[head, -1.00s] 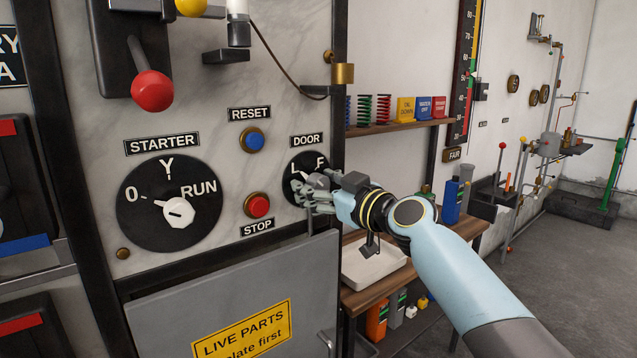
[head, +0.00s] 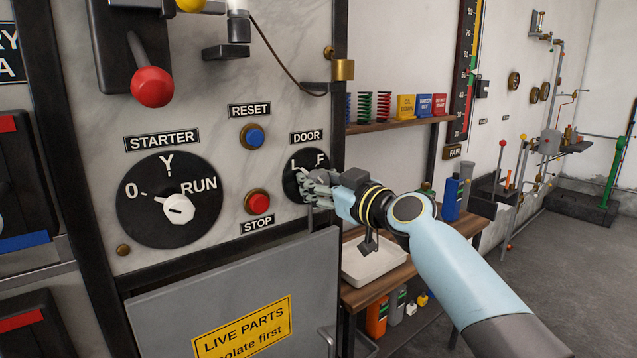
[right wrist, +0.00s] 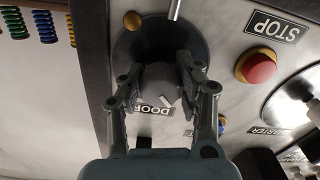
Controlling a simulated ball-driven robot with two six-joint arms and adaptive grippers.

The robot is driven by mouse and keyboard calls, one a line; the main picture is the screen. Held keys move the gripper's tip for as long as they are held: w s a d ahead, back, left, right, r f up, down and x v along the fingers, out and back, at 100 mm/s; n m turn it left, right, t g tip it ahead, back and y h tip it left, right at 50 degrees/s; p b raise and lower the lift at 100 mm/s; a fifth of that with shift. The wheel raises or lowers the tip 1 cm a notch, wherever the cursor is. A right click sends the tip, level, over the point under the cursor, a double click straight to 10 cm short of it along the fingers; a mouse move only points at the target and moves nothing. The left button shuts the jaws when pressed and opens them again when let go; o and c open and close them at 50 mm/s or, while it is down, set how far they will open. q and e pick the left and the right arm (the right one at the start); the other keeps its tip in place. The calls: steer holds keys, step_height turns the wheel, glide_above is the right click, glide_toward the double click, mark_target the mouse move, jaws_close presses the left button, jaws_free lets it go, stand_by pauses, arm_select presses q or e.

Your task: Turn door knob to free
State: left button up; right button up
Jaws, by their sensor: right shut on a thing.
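The door knob (right wrist: 160,82) is a grey round knob with a white pointer line. It sits on a black dial (head: 290,184) under the DOOR label (head: 306,137); the letters L and F show on the dial in the head view. My right gripper (right wrist: 160,88) is shut on the knob, one finger on each side of it in the right wrist view. In that upside-down view the white line slants toward the lower right. In the head view my fingers hide most of the knob, so its exact pointing is unclear there. My left gripper is not in view.
The red STOP button (head: 258,202), the blue RESET button (head: 253,136) and the STARTER dial (head: 140,222) are left of the gripper. A grey cabinet door (head: 240,285) with a yellow sign is below. A shelf (head: 400,125) with springs stands to the right.

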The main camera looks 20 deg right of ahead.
steer(key=m, duration=0.3)
steer(key=shift+f+b, duration=0.1)
steer(key=shift+b, duration=0.3)
steer(key=m, duration=0.5)
steer(key=shift+a, duration=0.1)
steer(key=m, duration=0.4)
steer(key=shift+p, duration=0.4)
steer(key=m+p, duration=0.1)
steer(key=m, duration=0.4)
steer(key=shift+s, duration=0.1)
steer(key=shift+m, duration=0.4)
steer(key=o, duration=1.2)
steer(key=shift+c, duration=0.2)
